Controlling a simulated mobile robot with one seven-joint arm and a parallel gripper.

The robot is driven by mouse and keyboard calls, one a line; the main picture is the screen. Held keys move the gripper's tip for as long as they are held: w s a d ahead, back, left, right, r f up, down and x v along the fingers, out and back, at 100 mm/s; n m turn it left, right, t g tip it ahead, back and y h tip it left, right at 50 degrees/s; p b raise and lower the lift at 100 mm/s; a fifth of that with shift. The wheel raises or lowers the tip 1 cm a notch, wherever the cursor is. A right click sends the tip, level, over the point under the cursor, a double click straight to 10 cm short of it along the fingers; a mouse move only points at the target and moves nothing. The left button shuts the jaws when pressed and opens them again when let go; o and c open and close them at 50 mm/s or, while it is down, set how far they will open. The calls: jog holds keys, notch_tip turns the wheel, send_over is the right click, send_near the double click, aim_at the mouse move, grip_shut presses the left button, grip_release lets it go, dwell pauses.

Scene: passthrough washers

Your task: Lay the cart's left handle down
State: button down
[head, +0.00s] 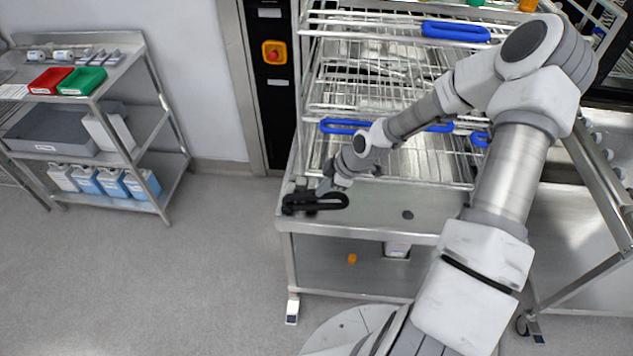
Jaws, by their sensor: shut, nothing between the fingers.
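The steel cart (375,228) stands in front of the washer, its deck under the wire rack. A black looped handle (330,202) is at the cart's front left corner, with a dark pivot block at its left end. The loop looks roughly level, pointing right along the front edge; its exact tilt is hard to tell. My gripper (324,188) is just above the handle, shut and with nothing in it. Whether the fingertips touch the handle is too small to tell. My arm hides the cart's front right part.
The wire rack (340,75) with blue handles (455,31) rises behind my gripper. A red emergency button (274,52) is on the dark panel at its left. A steel shelf (150,128) with bins and jugs stands far left. The floor between shelf and cart is clear.

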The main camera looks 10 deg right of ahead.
aim_at(333, 197)
jog(key=shift+s+d+f+b, duration=0.15)
jog(key=shift+s+d+f, duration=0.05)
jog(key=shift+d+f, duration=0.4)
jog(key=shift+s+d+f+b, duration=0.15)
jog(key=shift+d+f, duration=0.3)
jog(key=shift+f, duration=0.25)
jog(key=shift+s+d+f, duration=0.2)
jog(key=shift+s+f, duration=0.05)
